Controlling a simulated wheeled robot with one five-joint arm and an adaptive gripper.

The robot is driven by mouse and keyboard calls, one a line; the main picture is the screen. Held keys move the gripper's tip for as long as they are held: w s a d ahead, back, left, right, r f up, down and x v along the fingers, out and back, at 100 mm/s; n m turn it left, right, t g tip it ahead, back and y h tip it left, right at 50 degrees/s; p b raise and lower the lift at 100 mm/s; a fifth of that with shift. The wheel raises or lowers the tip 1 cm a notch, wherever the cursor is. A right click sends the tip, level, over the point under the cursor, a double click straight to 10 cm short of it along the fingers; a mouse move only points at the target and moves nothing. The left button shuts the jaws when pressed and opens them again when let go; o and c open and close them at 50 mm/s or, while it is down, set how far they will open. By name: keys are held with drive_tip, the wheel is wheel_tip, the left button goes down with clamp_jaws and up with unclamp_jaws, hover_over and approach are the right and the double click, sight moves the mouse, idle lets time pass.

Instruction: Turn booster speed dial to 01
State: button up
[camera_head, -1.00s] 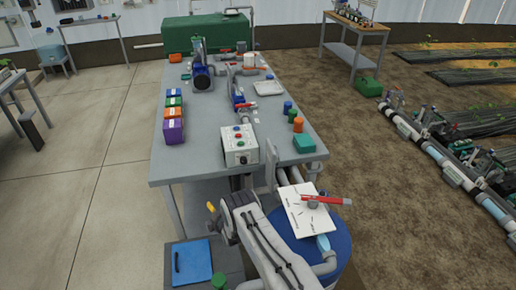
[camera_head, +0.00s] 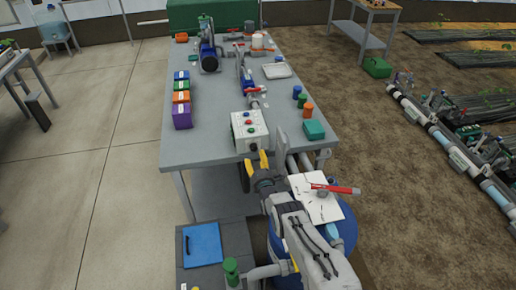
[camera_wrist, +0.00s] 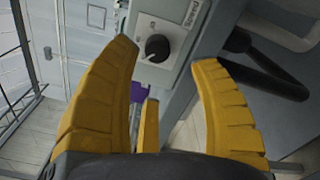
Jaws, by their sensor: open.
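The booster speed dial (camera_wrist: 157,47) is a black round knob on a pale plate with printed marks, on the side of a box. In the wrist view it lies beyond and between my fingertips, apart from them. My gripper (camera_wrist: 165,52) has yellow ribbed fingers spread wide, with nothing between them. In the head view my gripper (camera_head: 258,160) is at the near side of the control box (camera_head: 249,131), which has red and green buttons on top.
The grey table (camera_head: 212,148) carries coloured boxes on the left and a teal box (camera_head: 314,129) at the front right corner. A blue drum with a white board (camera_head: 312,202) and red-handled valve (camera_head: 335,188) stands close right of my arm. Black handles (camera_wrist: 265,75) show right in the wrist view.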

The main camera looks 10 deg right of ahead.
sight(254, 150)
drive_tip(key=shift+w+n, duration=0.15)
drive_tip(key=shift+n, duration=1.05)
drive_tip(key=shift+w+b, duration=0.95)
drive_tip(key=shift+w, duration=0.1)
drive_tip(key=w+b, duration=0.4)
drive_tip(key=b, duration=0.3)
drive_tip(key=shift+f, duration=0.1)
drive_tip(key=shift+w+b, duration=0.3)
drive_tip(key=shift+b, duration=0.3)
drive_tip(key=shift+w+r, duration=0.15)
drive_tip(key=shift+r, duration=0.05)
